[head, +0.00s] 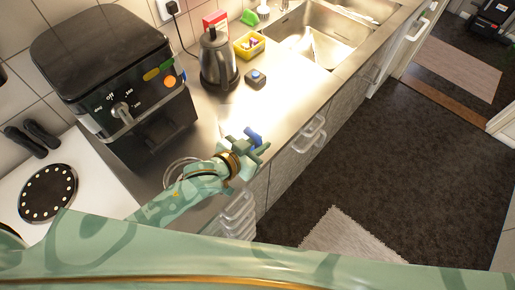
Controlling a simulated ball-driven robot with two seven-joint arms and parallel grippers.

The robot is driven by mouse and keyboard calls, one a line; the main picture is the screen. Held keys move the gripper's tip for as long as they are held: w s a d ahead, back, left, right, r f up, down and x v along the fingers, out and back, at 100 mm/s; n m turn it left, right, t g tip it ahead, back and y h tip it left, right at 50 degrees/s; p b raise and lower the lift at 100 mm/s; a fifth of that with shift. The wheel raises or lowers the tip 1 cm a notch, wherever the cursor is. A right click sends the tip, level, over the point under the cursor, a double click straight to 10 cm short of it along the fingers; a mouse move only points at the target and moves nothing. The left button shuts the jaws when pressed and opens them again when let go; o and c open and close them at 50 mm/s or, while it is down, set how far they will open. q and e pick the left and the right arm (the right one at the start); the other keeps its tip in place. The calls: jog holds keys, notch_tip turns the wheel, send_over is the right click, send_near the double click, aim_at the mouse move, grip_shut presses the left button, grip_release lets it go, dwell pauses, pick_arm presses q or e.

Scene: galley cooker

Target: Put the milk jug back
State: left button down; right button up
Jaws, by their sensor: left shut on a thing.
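No other thing in view is clearly a milk jug. A shiny round metal rim (181,171) shows on the counter behind my left wrist, partly covered by my arm. My right gripper is not in view.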

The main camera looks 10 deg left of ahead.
pick_arm(q)
jog(key=shift+w+a+f, duration=0.15)
jog(key=shift+w+f, duration=0.65)
jog(key=shift+f, duration=0.15)
jog(key=shift+w+f+b, duration=0.15)
jog(key=shift+f+b, duration=0.55)
jog(key=shift+f, duration=0.95)
jog(key=shift+f, duration=0.1)
jog(key=c, duration=1.3)
grip_release()
jog(key=shift+s+a+r, duration=0.15)
jog(key=shift+s+r, duration=0.05)
jog(key=shift+s, duration=0.05)
jog(key=p+v, duration=0.2)
jog(key=v, duration=0.9)
jog(key=shift+s+a, duration=0.15)
jog(key=shift+a, duration=0.05)
